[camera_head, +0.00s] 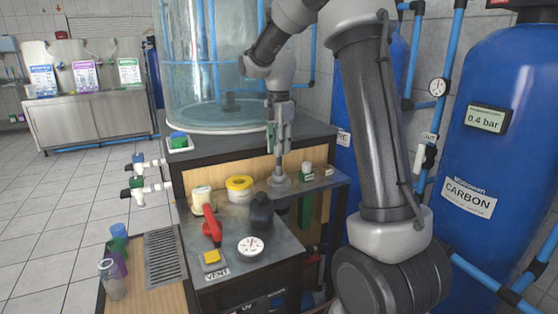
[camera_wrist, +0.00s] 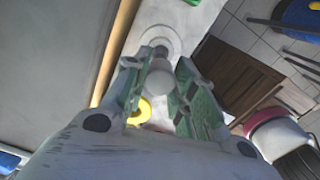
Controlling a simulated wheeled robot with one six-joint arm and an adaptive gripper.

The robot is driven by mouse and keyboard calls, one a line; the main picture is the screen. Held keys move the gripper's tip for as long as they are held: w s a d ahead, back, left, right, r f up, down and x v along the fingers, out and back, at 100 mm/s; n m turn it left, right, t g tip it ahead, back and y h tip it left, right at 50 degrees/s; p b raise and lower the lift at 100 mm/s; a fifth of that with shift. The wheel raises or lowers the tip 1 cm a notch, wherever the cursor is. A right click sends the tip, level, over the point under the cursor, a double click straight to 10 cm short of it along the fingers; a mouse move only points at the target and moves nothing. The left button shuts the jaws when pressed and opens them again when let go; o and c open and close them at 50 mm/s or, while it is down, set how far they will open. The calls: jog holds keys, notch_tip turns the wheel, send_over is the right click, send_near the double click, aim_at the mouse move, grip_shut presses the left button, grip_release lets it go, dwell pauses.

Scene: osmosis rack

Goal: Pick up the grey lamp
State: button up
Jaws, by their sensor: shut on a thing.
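The grey lamp (camera_head: 279,184) has a round flat base and an upright stem, near the back of the dark worktop. My gripper (camera_head: 278,143) comes down from above and is shut around the lamp's upper part, which the fingers partly hide. In the wrist view the lamp's pale rounded top (camera_wrist: 159,78) sits between the two green-grey fingers of my gripper (camera_wrist: 158,70), with the round base beyond it. I cannot tell whether the base touches the worktop.
A clear tank (camera_head: 215,80) rises behind.

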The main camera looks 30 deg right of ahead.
notch_tip(320, 180, up, 21)
jog(key=shift+r, duration=0.2)
jog(key=shift+f, duration=0.1)
dwell(0.3)
